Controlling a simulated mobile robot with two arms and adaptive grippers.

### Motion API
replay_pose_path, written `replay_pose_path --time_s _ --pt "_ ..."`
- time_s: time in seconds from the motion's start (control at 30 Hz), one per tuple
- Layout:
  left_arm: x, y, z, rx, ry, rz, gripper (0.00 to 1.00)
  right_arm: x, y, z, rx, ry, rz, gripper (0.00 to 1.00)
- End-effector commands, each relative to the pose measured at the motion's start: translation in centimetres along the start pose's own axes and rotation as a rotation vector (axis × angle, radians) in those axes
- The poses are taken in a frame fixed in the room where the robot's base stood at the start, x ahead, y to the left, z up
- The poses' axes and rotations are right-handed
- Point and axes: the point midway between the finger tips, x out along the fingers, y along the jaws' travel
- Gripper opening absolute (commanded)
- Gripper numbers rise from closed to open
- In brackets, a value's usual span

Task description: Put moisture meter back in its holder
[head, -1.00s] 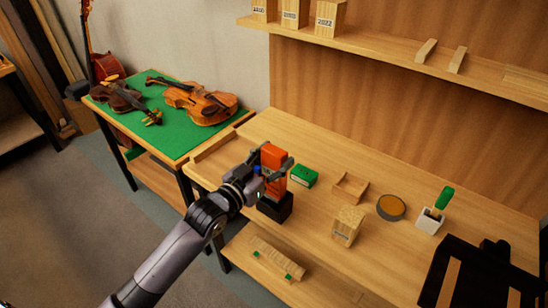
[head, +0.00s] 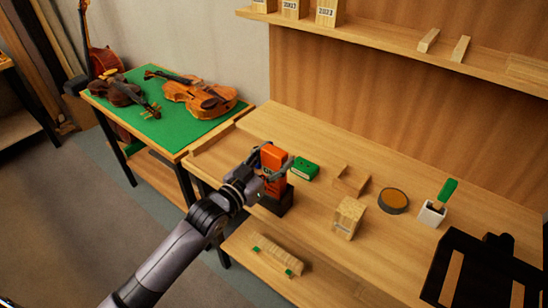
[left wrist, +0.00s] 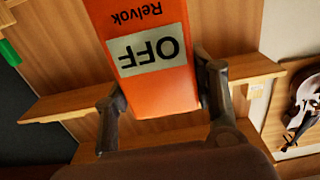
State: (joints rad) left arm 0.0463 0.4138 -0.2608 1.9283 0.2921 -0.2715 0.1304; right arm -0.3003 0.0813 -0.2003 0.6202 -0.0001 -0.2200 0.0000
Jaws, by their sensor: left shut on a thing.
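The moisture meter (head: 273,157) is an orange block held upright over the front left of the bench. My left gripper (head: 275,170) is shut on it, with one finger on each side. In the left wrist view, the orange meter (left wrist: 150,60) shows a label reading OFF between the two fingers. The black holder (head: 277,204) stands on the bench right below the meter. The meter's lower end meets the holder's top in the picture, but the arm partly covers this place and I cannot tell how deep it sits.
Violins lie on a green table (head: 165,128) at left.

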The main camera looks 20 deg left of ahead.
Motion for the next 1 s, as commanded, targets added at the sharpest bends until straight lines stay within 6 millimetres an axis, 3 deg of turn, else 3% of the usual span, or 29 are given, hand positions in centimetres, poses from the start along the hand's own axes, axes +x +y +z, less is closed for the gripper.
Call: replay_pose_path --time_s 0.4,0.43,0.77,1.0 --pt "0.0 0.0 1.2 0.0 0.002 0.0 0.0 0.8 0.0 0.1 0.001 0.0 0.001 0.5" --pt "0.0 0.0 1.1 0.0 0.002 0.0 0.53 0.8 0.0 0.1 0.001 0.0 0.001 0.5" --pt "0.0 0.0 1.2 0.0 0.0 0.0 0.75 0.7 0.0 0.1 0.001 0.0 0.0 0.5" --pt "0.0 0.0 1.3 -0.001 -0.003 0.0 0.76 0.7 0.0 0.1 0.001 0.0 0.0 0.5"
